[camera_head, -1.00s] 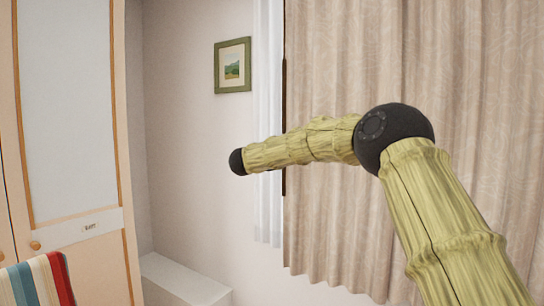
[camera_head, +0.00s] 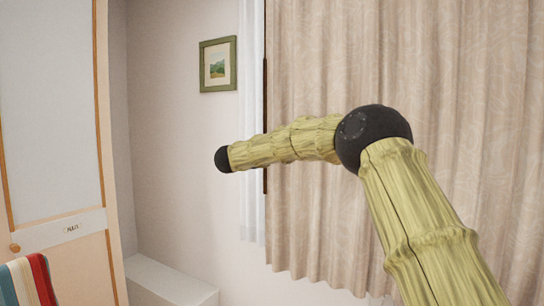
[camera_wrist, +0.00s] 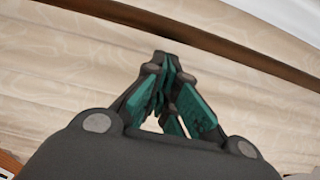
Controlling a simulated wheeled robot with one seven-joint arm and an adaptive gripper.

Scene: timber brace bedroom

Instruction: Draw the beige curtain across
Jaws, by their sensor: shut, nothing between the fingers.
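The beige curtain (camera_head: 315,70) hangs in vertical folds over the right half of the head view. Its left edge lies beside a dark vertical strip (camera_head: 265,180). My arm crosses in front of the curtain in the head view, and my gripper is not seen there. In the wrist view my gripper (camera_wrist: 165,62) is shut and empty, with its fingertips together. The beige curtain (camera_wrist: 60,75) fills most of the background there. A dark brown band runs slantwise above the fingertips. I cannot tell whether the fingertips touch the cloth.
A white sheer curtain (camera_head: 250,60) hangs left of the beige one. A framed picture (camera_head: 217,64) is on the wall. A cabinet (camera_head: 60,100) stands at the left, with a striped cloth (camera_head: 28,280) before it. A low white box (camera_head: 165,282) sits by the wall.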

